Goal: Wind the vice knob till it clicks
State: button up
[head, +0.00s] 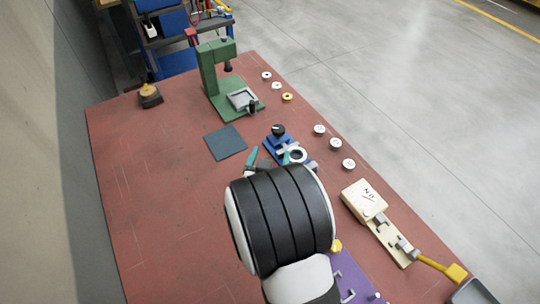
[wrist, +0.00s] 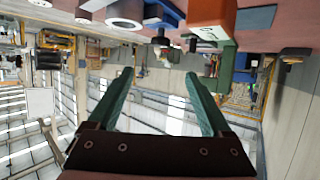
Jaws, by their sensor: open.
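The blue vice (head: 282,144) sits on the red bench near its middle, with a black knob (head: 278,130) at its far end. A white ring (head: 298,155) shows at its near end. In the wrist view, which is upside down, the vice (wrist: 164,14) is at the top edge with a dark knob-like part (wrist: 160,41). My gripper (head: 270,156) is open, its teal fingers apart on the near side of the knob. In the wrist view nothing is between the fingertips (wrist: 159,72). My arm hides part of the vice's near side.
A green press (head: 211,72) stands beyond the vice, with a dark blue-grey mat (head: 226,142) to the left. Several small round pieces (head: 320,130) lie along the right edge. A cream switch box (head: 363,199) and a purple plate (head: 350,275) are nearer.

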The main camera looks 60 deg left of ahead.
jog(key=shift+s+d, duration=0.2)
